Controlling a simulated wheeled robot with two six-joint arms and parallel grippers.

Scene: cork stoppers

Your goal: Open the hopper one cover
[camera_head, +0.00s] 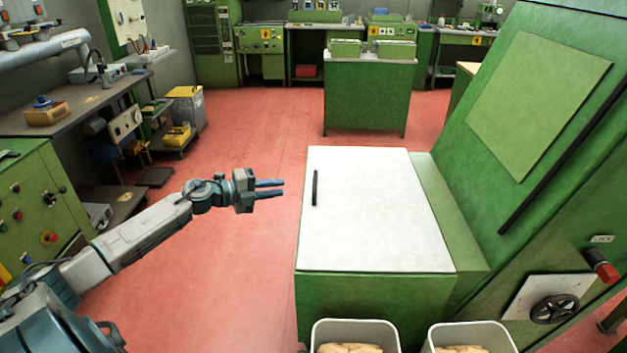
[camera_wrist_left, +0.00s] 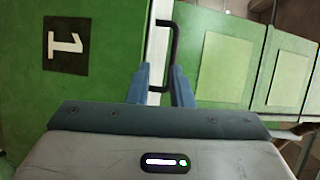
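The hopper one cover (camera_head: 375,205) is a flat white lid lying closed on a green cabinet (camera_head: 375,300). A thin black bar handle (camera_head: 315,188) stands near its left edge. My left gripper (camera_head: 283,188) points right at the handle, with a gap between fingertips and handle. Its two blue fingers are apart and hold nothing. In the left wrist view the handle (camera_wrist_left: 174,45) shows ahead of the fingers (camera_wrist_left: 160,85), beside a strip of the white cover (camera_wrist_left: 157,50). A black "1" label (camera_wrist_left: 66,53) is on the green front. My right gripper is not in view.
A tall green machine (camera_head: 540,110) with a handwheel (camera_head: 555,308) and red knob rises right of the cover. Two bins (camera_head: 355,328) stand below the cabinet's front. A green control box (camera_head: 30,205) and workbench (camera_head: 75,105) are left. Red floor (camera_head: 240,130) between is free.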

